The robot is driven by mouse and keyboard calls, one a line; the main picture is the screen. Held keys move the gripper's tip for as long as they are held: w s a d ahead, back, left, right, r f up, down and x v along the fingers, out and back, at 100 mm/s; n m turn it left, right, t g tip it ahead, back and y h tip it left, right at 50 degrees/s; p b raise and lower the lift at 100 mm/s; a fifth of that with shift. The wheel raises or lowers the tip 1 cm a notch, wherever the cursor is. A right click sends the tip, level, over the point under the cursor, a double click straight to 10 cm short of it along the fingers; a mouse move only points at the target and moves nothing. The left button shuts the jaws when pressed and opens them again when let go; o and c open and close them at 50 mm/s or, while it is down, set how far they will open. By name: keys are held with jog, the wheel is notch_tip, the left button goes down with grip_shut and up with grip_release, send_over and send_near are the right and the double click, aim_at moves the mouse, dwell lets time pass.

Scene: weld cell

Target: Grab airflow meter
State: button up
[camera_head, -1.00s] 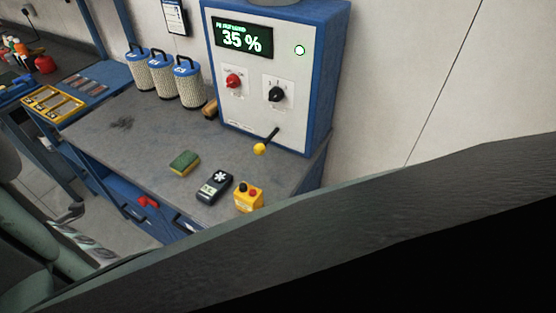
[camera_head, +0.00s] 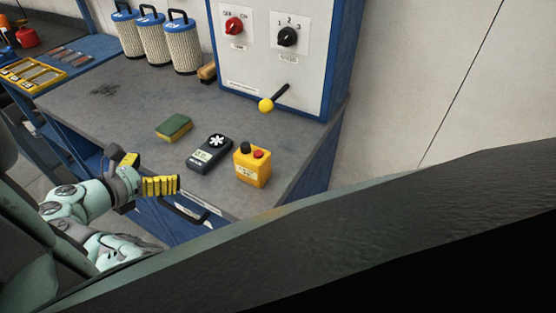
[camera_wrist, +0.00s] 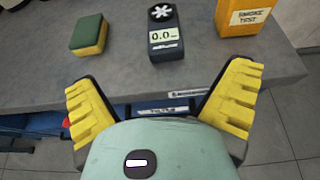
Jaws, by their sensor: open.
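The airflow meter (camera_head: 210,152) is a dark handheld device with a white fan symbol and a small pale display. It lies on the grey bench top near the front edge, between the sponge and the yellow box. In the wrist view the airflow meter (camera_wrist: 163,32) is ahead of my gripper, near the middle, and its display reads 0.0. My gripper (camera_wrist: 163,97) has yellow ridged fingers spread wide, with nothing between them. In the head view my gripper (camera_head: 150,175) is at the bench's front edge, left of and nearer than the meter, and apart from it.
A green and yellow sponge (camera_head: 173,127) lies left of the meter. A yellow box (camera_head: 253,166) with red and black buttons stands close on its right, labelled smoke test in the wrist view. A control cabinet (camera_head: 270,65) with a yellow-knobbed lever stands behind. Filter cartridges (camera_head: 182,50) stand at the back left.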

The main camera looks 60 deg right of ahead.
jog(key=p, duration=0.2)
send_near(208, 149)
jog(key=x, duration=0.4)
jog(key=shift+r, duration=0.15)
jog(key=shift+s+x, duration=0.1)
jog(key=shift+x, duration=0.75)
jog(key=shift+s+x, duration=0.15)
jog(key=shift+x, duration=0.7)
jog(key=shift+b+x, duration=0.5)
jog(key=shift+x, duration=0.6)
jog(key=shift+a, duration=0.1)
jog(key=shift+w, duration=0.1)
jog(key=c, duration=1.4)
jog(key=shift+o, duration=0.2)
